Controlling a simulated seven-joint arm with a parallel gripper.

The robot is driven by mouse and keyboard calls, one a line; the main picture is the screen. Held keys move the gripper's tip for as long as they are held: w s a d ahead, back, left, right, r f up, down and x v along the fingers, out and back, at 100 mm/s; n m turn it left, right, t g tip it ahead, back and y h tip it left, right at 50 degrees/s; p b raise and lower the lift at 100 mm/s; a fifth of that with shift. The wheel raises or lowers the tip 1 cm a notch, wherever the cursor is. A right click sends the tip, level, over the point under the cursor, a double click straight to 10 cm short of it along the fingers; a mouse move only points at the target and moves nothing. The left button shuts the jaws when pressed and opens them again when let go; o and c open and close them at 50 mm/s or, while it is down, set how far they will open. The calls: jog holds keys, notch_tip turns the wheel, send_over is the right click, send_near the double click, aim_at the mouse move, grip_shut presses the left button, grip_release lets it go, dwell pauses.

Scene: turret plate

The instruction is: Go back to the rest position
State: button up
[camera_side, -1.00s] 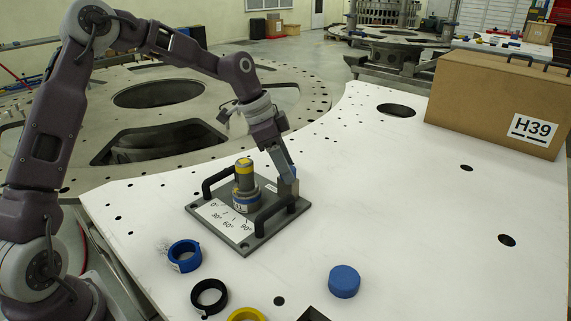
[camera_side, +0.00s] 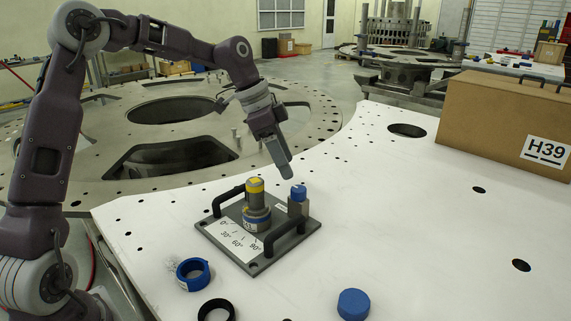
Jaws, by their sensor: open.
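My gripper (camera_side: 281,165) is in the air above the back right part of the turret plate (camera_side: 248,257). It is open, and no object shows in it; the far finger is hard to make out. The grey plate lies on the white table with two black handles and a printed angle scale. A grey turret with a yellow top (camera_side: 256,200) stands upright near its middle. A grey post with a blue cap (camera_side: 298,197) stands at the plate's right corner, a little below my gripper and apart from it.
A blue ring (camera_side: 193,274), a black ring (camera_side: 216,308) and a blue disc (camera_side: 353,304) lie on the white table (camera_side: 420,240) at the front. A cardboard box marked H39 (camera_side: 490,120) stands at the back right. The table between plate and box is clear apart from holes.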

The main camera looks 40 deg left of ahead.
jog(key=s+d+r+n+y, duration=0.2)
jog(key=s+r, duration=0.1)
jog(key=s, duration=0.5)
jog(key=s+d+r+n+y, duration=0.2)
jog(key=s, duration=0.6)
jog(key=s+f+n+t, duration=0.1)
jog(key=s+n, duration=0.4)
jog(key=s, duration=1.1)
jog(key=shift+f+t+h, duration=0.2)
jog(key=shift+t+h, duration=0.2)
jog(key=shift+t, duration=0.4)
